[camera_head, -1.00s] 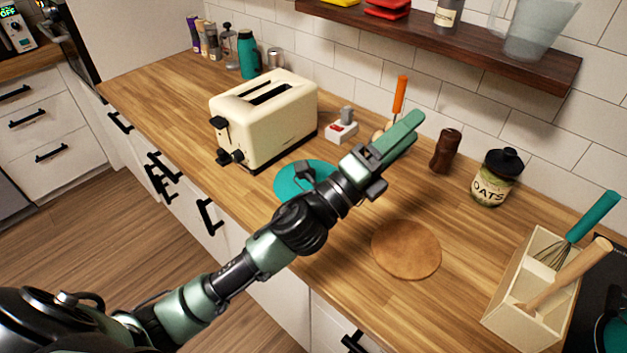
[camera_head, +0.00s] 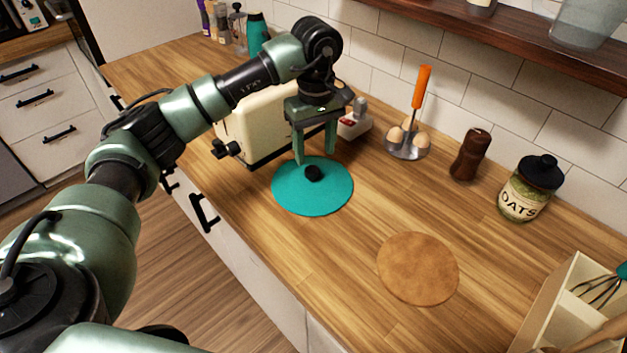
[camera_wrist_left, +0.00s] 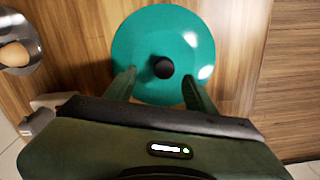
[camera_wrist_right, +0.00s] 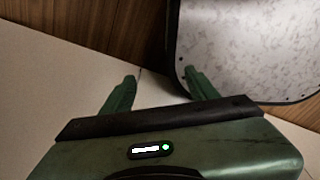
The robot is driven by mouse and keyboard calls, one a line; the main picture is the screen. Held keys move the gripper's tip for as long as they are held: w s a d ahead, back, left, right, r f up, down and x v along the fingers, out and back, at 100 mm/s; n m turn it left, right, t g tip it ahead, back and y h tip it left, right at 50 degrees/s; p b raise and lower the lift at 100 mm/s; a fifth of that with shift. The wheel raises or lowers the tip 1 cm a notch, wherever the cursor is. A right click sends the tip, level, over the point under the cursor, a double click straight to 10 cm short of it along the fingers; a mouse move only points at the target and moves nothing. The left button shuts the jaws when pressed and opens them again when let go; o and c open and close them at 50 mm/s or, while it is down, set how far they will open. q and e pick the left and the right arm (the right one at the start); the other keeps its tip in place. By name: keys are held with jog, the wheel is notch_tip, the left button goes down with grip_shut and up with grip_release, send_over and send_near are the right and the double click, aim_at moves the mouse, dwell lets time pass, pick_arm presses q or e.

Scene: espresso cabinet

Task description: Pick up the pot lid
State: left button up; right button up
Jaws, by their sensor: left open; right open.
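The pot lid (camera_head: 300,198) is a flat teal disc with a black round knob (camera_head: 313,173), lying on the wooden counter in front of the toaster. It also shows in the left wrist view (camera_wrist_left: 150,35), with the knob (camera_wrist_left: 163,68) between the fingers. My left gripper (camera_head: 315,158) points down over the lid, open, with its fingertips close to the knob on either side; I cannot tell the exact height. My right gripper (camera_wrist_right: 157,85) shows only in its wrist view, open and empty, away from the lid.
The cream toaster (camera_head: 250,130) stands right behind my left arm. A brown round mat (camera_head: 418,268) lies to the right. The counter between is clear.

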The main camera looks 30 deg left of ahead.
aim_at(313, 169)
pick_arm(q)
jog(key=f, duration=0.2)
jog(key=f+p, duration=0.2)
jog(key=f, duration=0.1)
jog(key=shift+s+a+f, duration=0.15)
jog(key=shift+s+f, duration=0.15)
jog(key=shift+s, duration=0.1)
jog(key=shift+w+f, duration=0.1)
jog(key=shift+f, duration=0.35)
grip_shut()
